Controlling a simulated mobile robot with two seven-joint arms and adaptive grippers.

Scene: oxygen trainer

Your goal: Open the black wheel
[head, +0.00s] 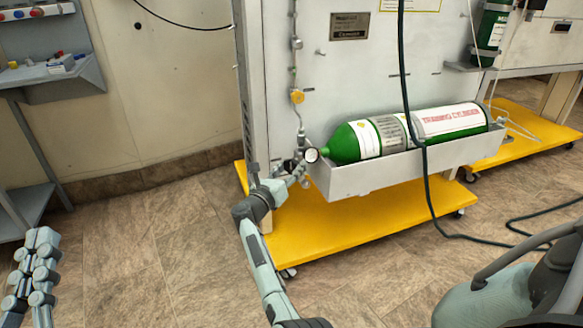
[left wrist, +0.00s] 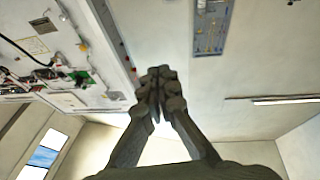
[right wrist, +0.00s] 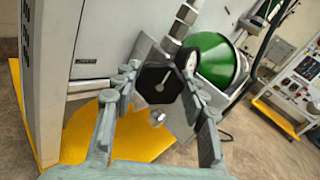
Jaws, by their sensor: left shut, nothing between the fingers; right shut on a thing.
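The black wheel (right wrist: 155,92) is a dark, many-sided knob with a pale mark on its face, at the neck end of the green cylinder. My right gripper (right wrist: 158,86) has its fingers on both sides of it and is shut on it. In the head view my right gripper (head: 294,174) is by the valve fittings, and the wheel is mostly hidden there. My left gripper (head: 42,238) is shut and empty at the lower left, far from the wheel. Its closed fingers also show in the left wrist view (left wrist: 160,78).
The green training cylinder (head: 345,144) lies in a grey tray (head: 390,172) on a panel with a yellow base (head: 350,215). A white round gauge (head: 311,155) is at its neck. A black hose (head: 423,170) hangs in front.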

